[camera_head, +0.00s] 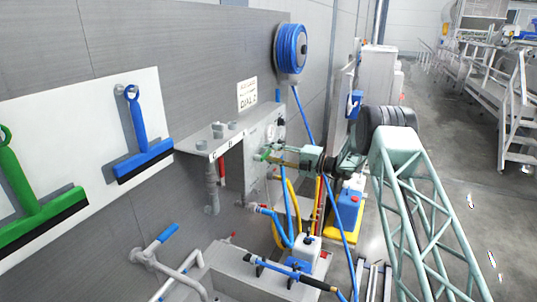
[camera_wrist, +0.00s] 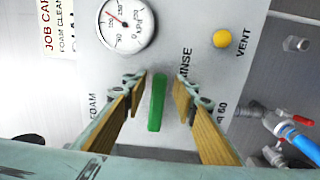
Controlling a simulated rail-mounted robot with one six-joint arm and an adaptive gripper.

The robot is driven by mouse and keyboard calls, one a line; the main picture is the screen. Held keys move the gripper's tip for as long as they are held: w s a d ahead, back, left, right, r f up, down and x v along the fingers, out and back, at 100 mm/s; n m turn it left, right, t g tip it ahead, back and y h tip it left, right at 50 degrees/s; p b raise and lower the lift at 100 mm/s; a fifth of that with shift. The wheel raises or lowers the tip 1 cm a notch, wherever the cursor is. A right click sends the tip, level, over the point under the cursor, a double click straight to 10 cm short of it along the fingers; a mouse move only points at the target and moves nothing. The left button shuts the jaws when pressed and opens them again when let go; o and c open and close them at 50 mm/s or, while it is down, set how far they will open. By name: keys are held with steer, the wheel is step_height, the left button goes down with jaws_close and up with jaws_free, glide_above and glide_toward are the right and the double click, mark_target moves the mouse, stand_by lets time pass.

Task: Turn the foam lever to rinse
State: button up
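The green foam lever (camera_wrist: 157,103) stands upright in the wrist view, between the FOAM lettering at left and the RINSE lettering at right. My gripper (camera_wrist: 159,88) is open, with one tan finger on each side of the lever. A gap shows between the lever and each finger, so neither seems to touch it. In the head view, the green lever (camera_head: 266,153) is a small spot on the steel control panel (camera_head: 258,137). There my gripper (camera_head: 274,159) reaches to it from the right, and its fingers partly hide the panel.
On the panel are a pressure gauge (camera_wrist: 127,25) and a yellow VENT button (camera_wrist: 222,39). A red-handled valve with a blue hose (camera_wrist: 300,143) sits at right. A blue hose reel (camera_head: 290,47) hangs above, its hose dropping beside my arm.

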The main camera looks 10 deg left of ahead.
steer(key=v, duration=1.1)
steer(key=shift+d, duration=0.35)
steer(key=shift+s, duration=0.15)
steer(key=shift+r, duration=0.1)
steer(key=s+a+r+n+g+h+b, duration=0.1)
steer(key=s+r+n+g+h+b, duration=0.1)
steer(key=s+r+n, duration=0.45)
steer(key=s+r+n+g+h+b, duration=0.1)
steer(key=s+r+n+g+b, duration=0.2)
steer(key=s, duration=0.7)
steer(key=s+d+r+n+h+b, duration=0.25)
steer(key=s+n, duration=0.25)
steer(key=s, duration=0.6)
steer(key=s+d+r+n+h+b, duration=0.25)
steer(key=s+n, duration=0.35)
steer(key=s, duration=0.6)
steer(key=s+d+f+n+t+h+b, duration=0.1)
steer(key=s+d+f+n+h+b, duration=0.2)
steer(key=s, duration=1)
steer(key=s+d+f+n+t+h+b, duration=0.1)
steer(key=s+d+f+n+h+b, duration=0.2)
steer(key=s+d+n, duration=0.6)
steer(key=s+d+f+n+t+h+b, duration=0.2)
steer(key=s+d+n, duration=0.5)
steer(key=s, duration=1)
step_height(320, 180, down, 2)
steer(key=shift+s+d+f+h+b, duration=0.1)
steer(key=shift+s+d+h+b, duration=0.2)
steer(key=shift+d+h+b, duration=0.55)
